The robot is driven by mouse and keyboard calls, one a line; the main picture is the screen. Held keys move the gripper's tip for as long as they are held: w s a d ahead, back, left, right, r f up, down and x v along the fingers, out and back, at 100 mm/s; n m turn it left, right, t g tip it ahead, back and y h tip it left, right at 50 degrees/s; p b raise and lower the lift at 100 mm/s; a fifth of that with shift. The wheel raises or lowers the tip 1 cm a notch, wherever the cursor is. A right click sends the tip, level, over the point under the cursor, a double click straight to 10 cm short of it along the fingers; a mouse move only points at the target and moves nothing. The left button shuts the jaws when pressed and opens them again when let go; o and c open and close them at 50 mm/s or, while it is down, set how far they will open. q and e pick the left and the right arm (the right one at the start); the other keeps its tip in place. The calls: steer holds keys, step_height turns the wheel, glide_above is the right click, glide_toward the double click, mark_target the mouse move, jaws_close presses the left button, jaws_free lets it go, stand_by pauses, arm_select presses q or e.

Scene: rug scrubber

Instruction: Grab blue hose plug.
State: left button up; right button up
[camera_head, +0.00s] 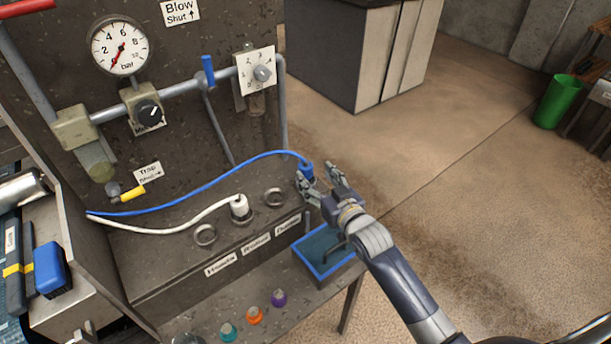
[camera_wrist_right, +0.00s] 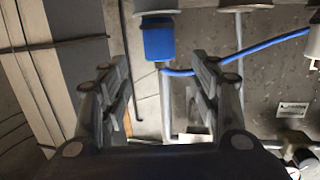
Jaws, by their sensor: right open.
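The blue hose plug (camera_head: 306,170) is at the right end of the blue hose (camera_head: 215,183), near the right end of the bench ledge. My right gripper (camera_head: 320,180) is open beside it, with one finger overlapping the plug's lower part in the head view. In the right wrist view the plug (camera_wrist_right: 159,42) shows just beyond the gap between the open fingertips (camera_wrist_right: 158,72), with nothing held between them. Whether a finger touches the plug I cannot tell. My left gripper is not in view.
A white hose plug (camera_head: 240,209) stands on the ledge between two ring sockets (camera_head: 205,235) (camera_head: 275,197). A blue-rimmed tray (camera_head: 322,275) lies below my right gripper. A pressure gauge (camera_head: 119,47) and pipes are behind. Open floor lies to the right.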

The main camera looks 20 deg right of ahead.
mark_target(308, 168)
steer(key=shift+f+p+x, duration=0.15)
steer(key=shift+p+x, duration=0.05)
steer(key=shift+x, duration=1.65)
steer(key=shift+f+p+x, duration=0.15)
steer(key=shift+x, duration=1.65)
steer(key=shift+c, duration=0.2)
steer(key=shift+r, duration=0.1)
jaws_close()
